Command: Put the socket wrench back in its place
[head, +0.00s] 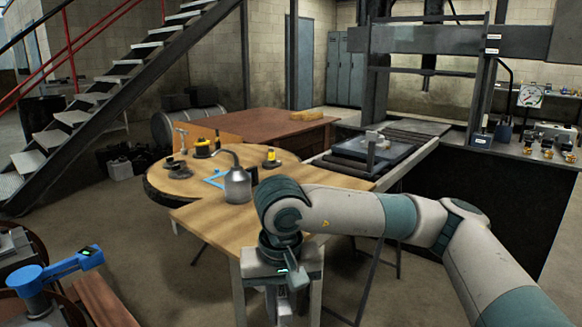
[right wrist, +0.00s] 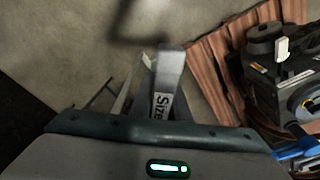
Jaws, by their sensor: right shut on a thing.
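My right gripper (head: 284,298) hangs in front of the near edge of the wooden table, low and pointing down. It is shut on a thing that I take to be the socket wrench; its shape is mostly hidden. In the right wrist view the gripper (right wrist: 148,72) shows a pale finger marked "Size", and the held part is hard to make out. A blue angular outline (head: 214,179) lies on the table top behind the grey metal oil can (head: 237,184). My left gripper is not in view.
The wooden table (head: 200,222) carries several small dark and yellow parts, with bare wood at its near left. A blue-armed device (head: 52,274) stands at lower left. A press frame (head: 484,80) and a bench with gauges (head: 545,150) stand at right.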

